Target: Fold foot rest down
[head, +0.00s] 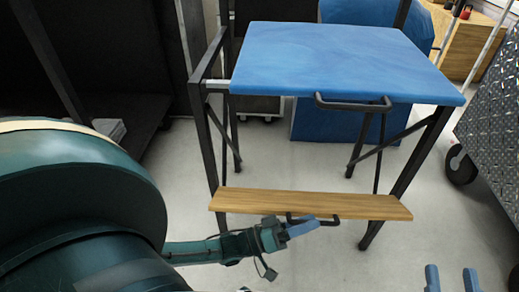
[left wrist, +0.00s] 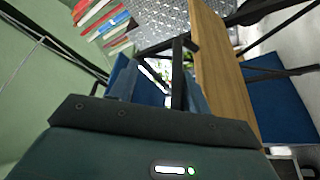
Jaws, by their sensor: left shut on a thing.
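The foot rest (head: 310,203) is a wooden board low between the front legs of a black-framed chair with a blue top. A black handle (head: 327,222) is on its front edge. My left gripper (head: 302,228) is shut on this handle, its blue fingers partly covering it. In the left wrist view the handle (left wrist: 179,75) runs between the fingers, and the board (left wrist: 222,70) stands just to the right. My right gripper (head: 451,279) shows only its two blue fingertips at the bottom right, spread apart and empty, away from the chair.
The blue top (head: 330,60) has its own black handle (head: 352,104) on the front edge. Slanted black legs flank the board. A diamond-plate cart (head: 495,120) on wheels stands at the right. Dark cases stand behind at the left. The grey floor in front is clear.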

